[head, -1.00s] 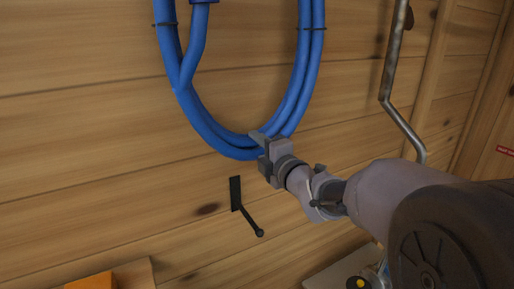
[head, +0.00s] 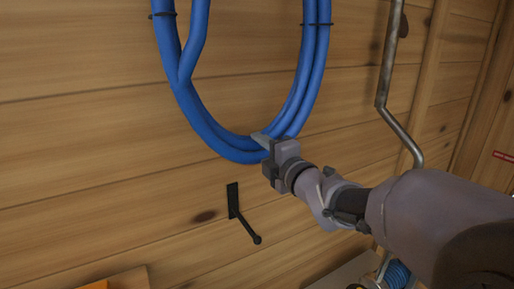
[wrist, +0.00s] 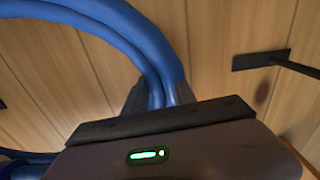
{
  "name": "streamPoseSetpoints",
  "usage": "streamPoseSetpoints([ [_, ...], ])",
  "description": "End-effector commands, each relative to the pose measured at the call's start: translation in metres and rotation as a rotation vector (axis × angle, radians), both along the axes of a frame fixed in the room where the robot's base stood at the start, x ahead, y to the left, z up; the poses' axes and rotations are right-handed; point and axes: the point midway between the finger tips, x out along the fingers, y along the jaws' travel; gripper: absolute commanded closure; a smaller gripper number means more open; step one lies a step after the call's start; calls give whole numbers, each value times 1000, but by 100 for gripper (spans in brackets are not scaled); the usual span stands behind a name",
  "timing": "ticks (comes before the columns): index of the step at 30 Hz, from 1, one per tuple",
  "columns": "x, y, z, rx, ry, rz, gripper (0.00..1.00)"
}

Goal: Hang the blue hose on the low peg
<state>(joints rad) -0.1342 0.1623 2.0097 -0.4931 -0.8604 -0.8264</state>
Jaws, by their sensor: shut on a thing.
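The blue hose (head: 207,128) is a coil with dark ties, in front of the plank wall; its top is out of the head view. My gripper (head: 266,146) is shut on the bottom of the coil. In the wrist view the hose (wrist: 130,35) runs down into my gripper (wrist: 155,100). The low peg (head: 245,224) is a black rod with a round tip on a small wall plate, below and a little left of my gripper. The peg also shows at the right of the wrist view (wrist: 285,62). The hose is apart from this peg. What holds the coil's top is hidden.
A bent metal pipe (head: 384,85) runs down the wall to the right of the coil. An orange thing (head: 112,281) sits at the bottom left edge. A smaller blue coil (head: 398,274) shows at the bottom right. The wall around the peg is clear.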

Motion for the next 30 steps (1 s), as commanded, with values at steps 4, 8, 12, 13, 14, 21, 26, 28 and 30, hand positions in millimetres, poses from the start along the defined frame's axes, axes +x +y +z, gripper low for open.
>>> streamPoseSetpoints([
  [4, -10, -8, 1, 2, -3, -2, 100],
  [8, -20, -14, 1, 1, -4, 0, 100],
  [12, -29, -21, 2, 2, -5, -1, 100],
  [13, -31, -22, 2, 1, -4, -1, 100],
  [14, -33, -23, 2, 1, -5, -1, 100],
  [21, -50, -35, 2, 1, -3, -1, 100],
  [26, -61, -42, 2, 1, -4, -1, 100],
  [28, -67, -45, 2, 1, -4, -1, 100],
  [30, -71, -49, 2, 1, -4, -1, 100],
])
